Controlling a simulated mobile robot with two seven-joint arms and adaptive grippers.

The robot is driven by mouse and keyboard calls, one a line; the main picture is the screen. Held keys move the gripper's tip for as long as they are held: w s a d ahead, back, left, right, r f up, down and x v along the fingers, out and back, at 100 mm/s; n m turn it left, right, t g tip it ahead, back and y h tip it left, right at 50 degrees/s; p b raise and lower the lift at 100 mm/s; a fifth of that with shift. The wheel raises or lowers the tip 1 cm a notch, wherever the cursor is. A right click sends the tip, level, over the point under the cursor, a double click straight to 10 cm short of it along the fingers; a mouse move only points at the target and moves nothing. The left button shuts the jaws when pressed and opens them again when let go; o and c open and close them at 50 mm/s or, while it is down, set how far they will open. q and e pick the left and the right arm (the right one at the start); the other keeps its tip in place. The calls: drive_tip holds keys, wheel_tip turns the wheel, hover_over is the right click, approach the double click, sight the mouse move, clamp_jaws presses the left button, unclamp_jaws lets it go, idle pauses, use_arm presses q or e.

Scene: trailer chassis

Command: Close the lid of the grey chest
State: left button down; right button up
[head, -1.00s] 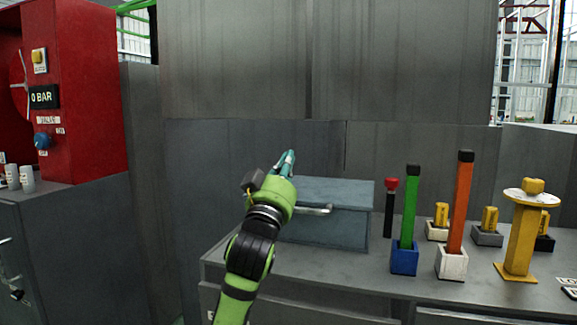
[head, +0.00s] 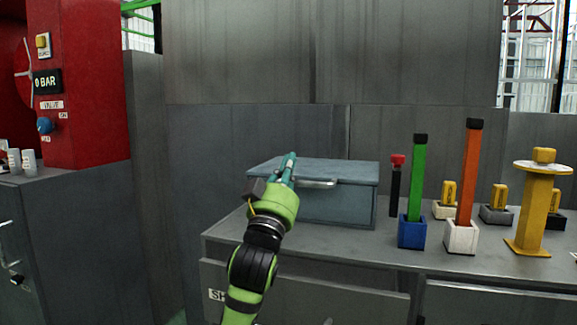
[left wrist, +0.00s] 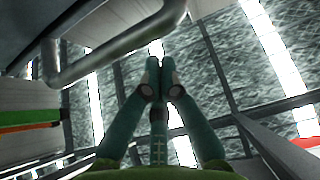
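The grey chest (head: 345,207) stands on the left part of the grey workbench. Its lid (head: 335,171) looks down flat on the body, with a metal handle (head: 317,184) at the front. Whether a thin gap is left under the lid, I cannot tell. My left gripper (head: 288,168) is in front of the chest, left of the handle, fingers pointing up and hiding part of the lid. In the left wrist view its fingertips (left wrist: 159,75) are together with nothing between them. The handle (left wrist: 110,45) seems to cross the upper left there. My right gripper is not in view.
Right of the chest stand a red-topped black post (head: 396,185), a green bar in a blue block (head: 412,232), an orange bar in a white block (head: 461,237) and a yellow stand (head: 532,215). A red panel (head: 85,95) is at far left.

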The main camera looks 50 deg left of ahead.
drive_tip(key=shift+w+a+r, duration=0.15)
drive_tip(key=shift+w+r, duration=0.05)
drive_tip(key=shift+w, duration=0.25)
use_arm(q)
wheel_tip(320, 180, up, 10)
idle(0.6)
drive_tip(key=shift+f, duration=0.15)
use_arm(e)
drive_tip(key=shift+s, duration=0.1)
